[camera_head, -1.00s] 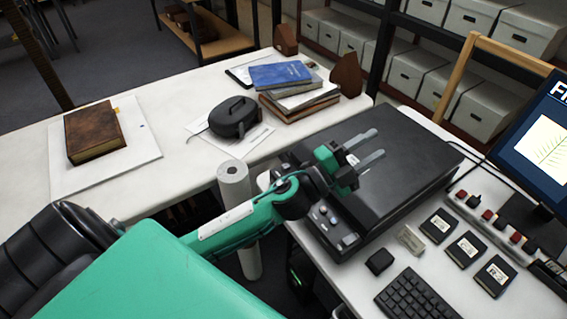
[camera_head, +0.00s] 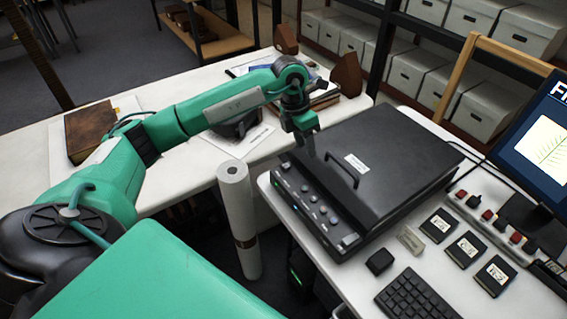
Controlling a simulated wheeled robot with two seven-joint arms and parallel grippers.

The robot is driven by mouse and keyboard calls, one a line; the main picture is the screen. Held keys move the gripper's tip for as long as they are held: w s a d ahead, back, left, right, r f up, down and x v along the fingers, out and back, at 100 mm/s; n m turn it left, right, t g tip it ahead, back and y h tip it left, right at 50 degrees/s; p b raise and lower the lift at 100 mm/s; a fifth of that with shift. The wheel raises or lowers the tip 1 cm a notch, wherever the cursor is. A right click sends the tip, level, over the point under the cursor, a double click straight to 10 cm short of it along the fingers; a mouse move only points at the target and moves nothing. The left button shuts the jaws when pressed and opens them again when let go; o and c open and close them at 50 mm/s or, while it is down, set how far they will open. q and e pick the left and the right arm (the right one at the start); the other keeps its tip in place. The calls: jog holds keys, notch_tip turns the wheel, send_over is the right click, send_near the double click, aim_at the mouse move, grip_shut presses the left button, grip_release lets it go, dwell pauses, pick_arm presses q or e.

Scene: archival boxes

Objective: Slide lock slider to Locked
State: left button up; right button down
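A flat black scanner (camera_head: 400,150) with a lid handle (camera_head: 342,172) lies on the right-hand white table. Its sloped front panel (camera_head: 305,190) has several small round buttons and a pale, light-coloured piece (camera_head: 348,240) at its right end. I cannot tell for sure which of these is the lock slider, or read its position. My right gripper is out of view.
A paper roll (camera_head: 236,210) stands upright in the gap between the tables. A keyboard (camera_head: 415,297), several black labelled cases (camera_head: 466,250) and a power strip (camera_head: 500,225) lie right of the scanner. My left arm passes over the left table, partly hiding the brown book (camera_head: 88,130).

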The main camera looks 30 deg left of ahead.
pick_arm(q)
jog(key=a+r+y, duration=0.2)
jog(key=a+y, duration=0.1)
jog(key=a, duration=0.4)
jog(key=n+p, duration=0.1)
jog(key=p, duration=0.1)
send_near(284, 167)
jog(key=shift+g, duration=0.3)
jog(key=f, duration=0.7)
jog(key=shift+w+a+f, duration=0.1)
jog(key=shift+w+a, duration=0.1)
jog(key=shift+w, duration=0.05)
jog(key=shift+f, duration=0.7)
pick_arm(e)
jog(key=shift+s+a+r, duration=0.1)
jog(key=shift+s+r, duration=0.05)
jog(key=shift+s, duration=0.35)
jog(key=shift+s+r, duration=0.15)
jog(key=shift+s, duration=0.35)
